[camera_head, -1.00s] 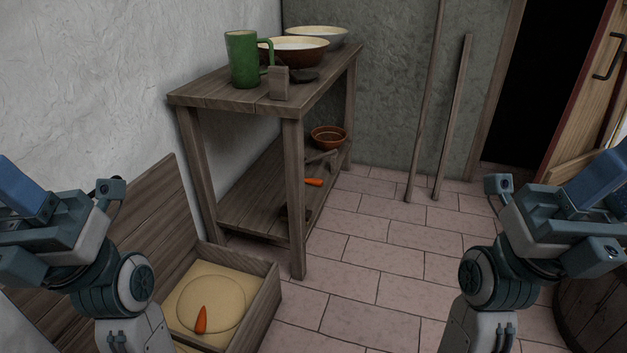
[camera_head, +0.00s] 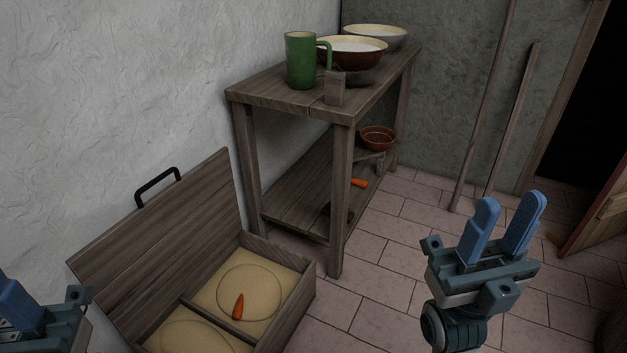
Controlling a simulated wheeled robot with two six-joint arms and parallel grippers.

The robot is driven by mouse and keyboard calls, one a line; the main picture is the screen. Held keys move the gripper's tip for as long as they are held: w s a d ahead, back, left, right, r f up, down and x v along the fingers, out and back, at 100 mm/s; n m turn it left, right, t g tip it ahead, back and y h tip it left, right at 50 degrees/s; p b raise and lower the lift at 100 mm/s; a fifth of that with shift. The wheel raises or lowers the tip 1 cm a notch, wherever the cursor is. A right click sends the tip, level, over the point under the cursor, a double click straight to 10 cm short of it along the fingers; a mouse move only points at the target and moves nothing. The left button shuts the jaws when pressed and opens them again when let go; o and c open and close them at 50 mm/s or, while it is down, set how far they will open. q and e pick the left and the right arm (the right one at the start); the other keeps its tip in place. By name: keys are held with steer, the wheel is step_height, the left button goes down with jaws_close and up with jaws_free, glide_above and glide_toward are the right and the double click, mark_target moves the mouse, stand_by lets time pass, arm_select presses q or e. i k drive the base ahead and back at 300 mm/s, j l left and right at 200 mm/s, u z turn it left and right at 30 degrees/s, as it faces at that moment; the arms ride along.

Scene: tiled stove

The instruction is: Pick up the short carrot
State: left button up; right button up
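A short orange carrot (camera_head: 238,306) lies on the sand-coloured floor of the right compartment of an open wooden box (camera_head: 299,305). Another orange carrot (camera_head: 359,183) lies on the lower shelf of the wooden table, partly hidden by the table leg. My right gripper (camera_head: 512,212) is raised over the tiled floor, right of the box and apart from it; its two blue fingers stand apart with nothing between them. My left gripper (camera_head: 12,300) is at the lower left edge, left of the box and cut off by the frame; its opening cannot be made out.
The box's lid (camera_head: 165,255) stands open, leaning back toward the wall, with a black handle. The wooden table (camera_head: 290,97) carries a green mug (camera_head: 301,62), bowls and a small wooden block. Poles lean at the back wall. The tiled floor (camera_head: 400,240) is clear.

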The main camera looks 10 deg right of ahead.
mark_target(363, 184)
steer(key=i+l+u, duration=0.25)
steer(key=l, duration=0.15)
steer(key=l+u, duration=0.25)
steer(key=l, duration=0.2)
steer(key=i+l+u, duration=0.25)
steer(key=l, duration=0.2)
steer(key=l+u, duration=0.25)
steer(key=l, duration=1.15)
steer(key=i+l, duration=0.15)
steer(key=l, duration=0.8)
steer(key=u, duration=0.05)
